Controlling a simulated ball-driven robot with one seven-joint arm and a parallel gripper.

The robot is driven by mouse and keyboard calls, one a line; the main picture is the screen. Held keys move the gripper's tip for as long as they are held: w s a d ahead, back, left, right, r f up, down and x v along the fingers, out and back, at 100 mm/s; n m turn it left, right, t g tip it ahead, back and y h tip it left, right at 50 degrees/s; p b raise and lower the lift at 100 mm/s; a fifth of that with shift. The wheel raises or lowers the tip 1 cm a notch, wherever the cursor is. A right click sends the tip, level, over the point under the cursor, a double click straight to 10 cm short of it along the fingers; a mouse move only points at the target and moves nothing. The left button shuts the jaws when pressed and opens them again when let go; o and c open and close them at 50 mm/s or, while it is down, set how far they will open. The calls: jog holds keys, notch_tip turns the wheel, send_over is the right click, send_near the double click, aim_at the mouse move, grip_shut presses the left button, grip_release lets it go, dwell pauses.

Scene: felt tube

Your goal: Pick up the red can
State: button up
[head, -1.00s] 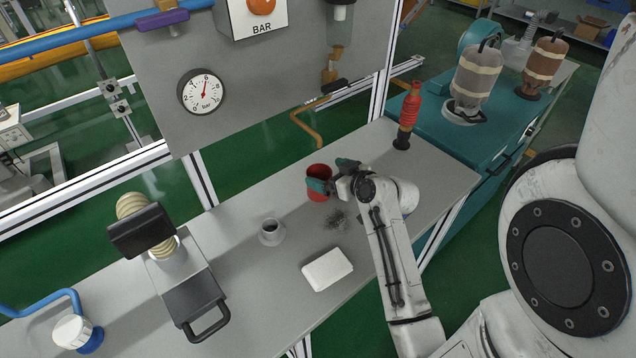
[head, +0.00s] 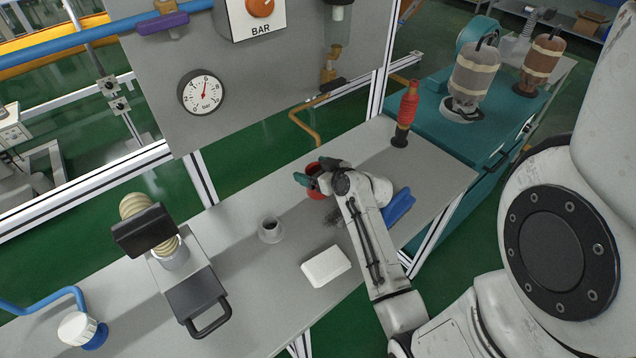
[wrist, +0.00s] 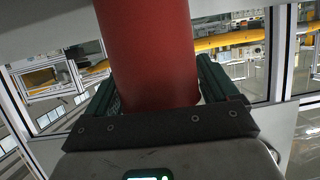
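The red can (head: 316,192) stands on the grey bench in the head view, largely hidden by my gripper (head: 314,172). Its dark green fingers lie on either side of the can near its top. In the wrist view the red can (wrist: 150,55) fills the middle, close to the palm. One finger of my gripper (wrist: 155,85) shows at each side of it. The can lies between the fingers, but whether they press on it is not clear. The can looks still on the bench; its base is hidden in the head view.
A small grey cup (head: 270,230) and a white block (head: 326,266) lie left and in front of the can. A blue item (head: 398,206) lies right of my wrist. A red-and-black bottle-like object (head: 405,115) stands farther right. The gauge panel (head: 240,90) rises behind.

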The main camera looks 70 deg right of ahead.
jog(key=c, duration=0.9)
jog(key=shift+o, duration=0.2)
jog(key=shift+r, duration=0.15)
